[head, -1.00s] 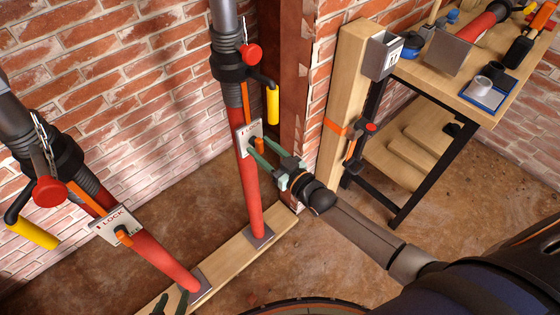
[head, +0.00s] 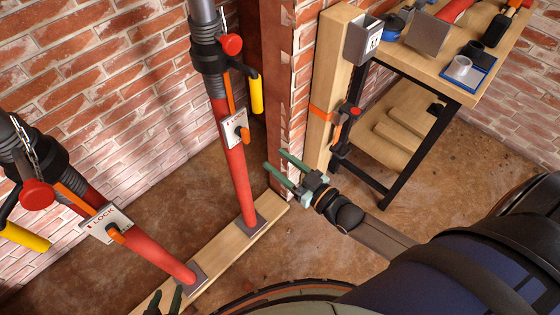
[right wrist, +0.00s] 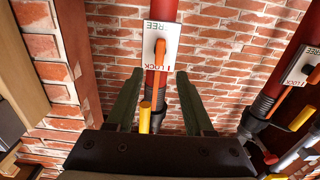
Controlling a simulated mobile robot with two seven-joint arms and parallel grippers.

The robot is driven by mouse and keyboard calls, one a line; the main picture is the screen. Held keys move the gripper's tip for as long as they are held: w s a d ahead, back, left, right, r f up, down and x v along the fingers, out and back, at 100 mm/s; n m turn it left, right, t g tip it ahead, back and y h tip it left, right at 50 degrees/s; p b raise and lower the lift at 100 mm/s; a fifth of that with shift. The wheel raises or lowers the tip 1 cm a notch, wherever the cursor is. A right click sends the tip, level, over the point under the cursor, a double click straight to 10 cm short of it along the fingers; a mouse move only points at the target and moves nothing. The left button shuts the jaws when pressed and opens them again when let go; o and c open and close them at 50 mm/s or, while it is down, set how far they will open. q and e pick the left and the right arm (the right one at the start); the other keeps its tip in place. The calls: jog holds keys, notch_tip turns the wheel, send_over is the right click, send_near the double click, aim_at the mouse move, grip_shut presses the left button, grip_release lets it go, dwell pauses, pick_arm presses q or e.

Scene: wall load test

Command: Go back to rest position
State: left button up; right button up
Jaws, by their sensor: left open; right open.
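Two red props stand on a wooden board (head: 262,222) by the brick wall. The right prop (head: 237,180) has a white lock plate (head: 229,126) with an orange lever (head: 243,135). The left prop (head: 160,257) has a similar plate (head: 98,226) with an orange lever. My right gripper (head: 274,164) is open and empty, to the right of the right prop and apart from it. In the right wrist view, the right prop's plate (right wrist: 150,58) and lever (right wrist: 159,62) show beyond the spread fingers (right wrist: 160,90). My left gripper (head: 166,300) is open at the bottom edge, mostly out of frame.
A timber post (head: 330,90) with an orange strap and a grey box (head: 366,42) stands right of the brick corner. A workbench (head: 450,75) with tools and cups is at the upper right. Yellow handles (head: 256,95) stick out from the props. Bare floor lies between.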

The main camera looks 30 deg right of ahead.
jog(key=s+a+f+m+g+h+p, duration=0.1)
jog(key=s+f+g+h+p, duration=0.1)
jog(key=s, duration=0.5)
jog(key=s+a+f+m+g+h+p, duration=0.1)
jog(key=s+f+g+p, duration=0.2)
jog(key=s, duration=0.4)
jog(key=g+p, duration=0.1)
jog(key=g, duration=0.1)
jog(key=shift+s+a+f+g+h, duration=0.3)
jog(key=shift+s+a+h, duration=0.05)
jog(key=shift+a+h, duration=0.05)
